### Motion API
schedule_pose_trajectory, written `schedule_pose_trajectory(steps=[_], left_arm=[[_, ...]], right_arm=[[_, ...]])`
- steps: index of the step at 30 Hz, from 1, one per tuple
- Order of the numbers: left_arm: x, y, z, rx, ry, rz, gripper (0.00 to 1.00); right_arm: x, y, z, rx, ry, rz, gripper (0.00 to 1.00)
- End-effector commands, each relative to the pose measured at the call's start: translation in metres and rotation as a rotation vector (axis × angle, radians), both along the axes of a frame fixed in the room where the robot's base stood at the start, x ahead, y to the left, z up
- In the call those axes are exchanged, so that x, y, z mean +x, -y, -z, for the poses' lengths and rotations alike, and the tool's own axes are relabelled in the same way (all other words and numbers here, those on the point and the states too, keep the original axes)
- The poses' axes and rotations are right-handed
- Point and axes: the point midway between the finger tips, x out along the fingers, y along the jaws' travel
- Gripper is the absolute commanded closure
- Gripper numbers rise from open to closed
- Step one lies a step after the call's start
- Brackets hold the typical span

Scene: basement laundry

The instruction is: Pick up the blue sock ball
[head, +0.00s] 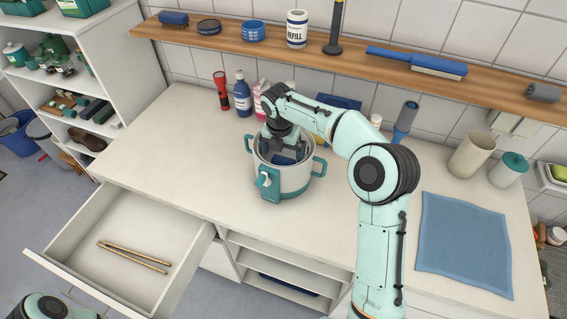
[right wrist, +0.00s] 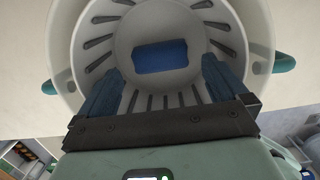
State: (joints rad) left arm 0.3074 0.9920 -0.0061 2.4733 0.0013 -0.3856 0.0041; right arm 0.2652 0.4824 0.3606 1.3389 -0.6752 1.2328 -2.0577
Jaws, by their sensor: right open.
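A white pot (head: 282,184) with teal handles and a teal tap-like fitting stands on the counter in the head view. Its slotted inner wall and bottom fill much of the right wrist view (right wrist: 160,25). A plain blue, rounded-rectangular thing (right wrist: 160,57) lies on its bottom; it looks like the blue sock ball, but I cannot make out any fabric. My right gripper (right wrist: 162,70) points down into the pot, its two fingers apart on either side of the blue thing, with nothing held. In the head view the right gripper (head: 287,148) partly hides the pot's inside. My left gripper is out of view.
An open drawer (head: 75,222) with two thin sticks (head: 133,257) juts out at front left. Bottles (head: 242,95) and a red flashlight (head: 221,92) stand behind the pot. A blue cloth (head: 464,243) lies at right. The counter left of the pot is clear.

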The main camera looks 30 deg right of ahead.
Motion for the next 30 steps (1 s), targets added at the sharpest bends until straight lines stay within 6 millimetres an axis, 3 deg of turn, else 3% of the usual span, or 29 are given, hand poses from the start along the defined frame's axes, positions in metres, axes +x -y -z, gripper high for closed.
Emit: schedule_pose_trajectory(steps=[10, 18, 19, 23, 30], left_arm=[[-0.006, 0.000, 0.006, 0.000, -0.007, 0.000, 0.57], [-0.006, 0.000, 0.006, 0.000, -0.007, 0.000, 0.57], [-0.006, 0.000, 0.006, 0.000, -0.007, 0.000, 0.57], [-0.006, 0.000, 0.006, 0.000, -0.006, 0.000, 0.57], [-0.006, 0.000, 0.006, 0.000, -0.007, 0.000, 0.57]], right_arm=[[0.004, 0.005, 0.045, 0.002, -0.003, 0.001, 0.00], [0.005, 0.006, 0.050, 0.000, 0.002, 0.001, 0.00], [0.005, 0.006, 0.050, 0.000, 0.002, 0.001, 0.06], [0.005, 0.006, 0.049, 0.000, 0.002, 0.001, 0.49], [0.005, 0.006, 0.049, 0.000, 0.002, 0.001, 0.50]])
